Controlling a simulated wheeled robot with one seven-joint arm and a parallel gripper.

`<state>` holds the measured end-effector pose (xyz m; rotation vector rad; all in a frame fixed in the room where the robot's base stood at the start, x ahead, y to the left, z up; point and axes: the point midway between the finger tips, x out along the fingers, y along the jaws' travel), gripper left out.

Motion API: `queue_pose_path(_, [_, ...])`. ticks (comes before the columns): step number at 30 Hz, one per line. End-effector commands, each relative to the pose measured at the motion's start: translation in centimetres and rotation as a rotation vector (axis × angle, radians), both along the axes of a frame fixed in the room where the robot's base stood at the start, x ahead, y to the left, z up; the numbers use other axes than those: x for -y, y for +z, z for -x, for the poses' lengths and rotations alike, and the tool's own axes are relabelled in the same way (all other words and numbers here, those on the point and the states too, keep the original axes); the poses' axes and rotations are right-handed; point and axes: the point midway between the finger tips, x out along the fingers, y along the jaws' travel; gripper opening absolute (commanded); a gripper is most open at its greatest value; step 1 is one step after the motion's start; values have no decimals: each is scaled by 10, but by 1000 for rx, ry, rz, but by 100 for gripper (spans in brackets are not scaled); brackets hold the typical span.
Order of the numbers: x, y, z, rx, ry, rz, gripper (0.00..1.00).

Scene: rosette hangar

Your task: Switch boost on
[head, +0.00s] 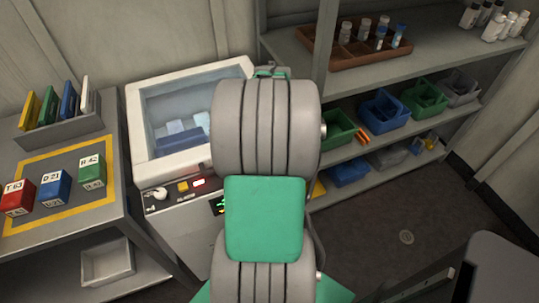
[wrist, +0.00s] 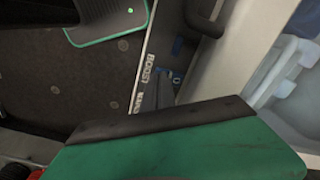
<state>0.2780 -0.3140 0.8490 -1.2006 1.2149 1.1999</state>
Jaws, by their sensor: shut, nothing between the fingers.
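A panel strip with the word BOOST (wrist: 151,66) runs down the wrist view, with a second, partly covered label below it. Small blue parts (wrist: 177,47) show on the strip beside the word; I cannot tell their switch position. My gripper (wrist: 163,90) is shut and empty, its dark fingertips close to the panel beside the labels. I cannot tell whether they touch it. In the head view my arm hides the gripper and the boost control. The white-rimmed machine (head: 142,120) stands behind my arm, with a knob, a yellow button and a red lit part on its front panel (head: 180,190).
A table (head: 112,205) at left holds lettered blocks and a rack of coloured plates. A shelf (head: 350,73) at right holds bottles and coloured bins. A dark handle (wrist: 205,18) stands near the panel in the wrist view. Floor (head: 400,215) is open at right.

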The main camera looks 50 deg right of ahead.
Motion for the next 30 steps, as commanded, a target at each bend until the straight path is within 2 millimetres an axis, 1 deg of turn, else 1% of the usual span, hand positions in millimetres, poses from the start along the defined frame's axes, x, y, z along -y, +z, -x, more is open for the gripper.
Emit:
queue_pose_path(13, [0,-8,0,-1,0,-1,0])
queue_pose_path(16, [0,-5,0,-1,0,-1,0])
queue_pose_path(30, [0,38,0,0,0,-1,0])
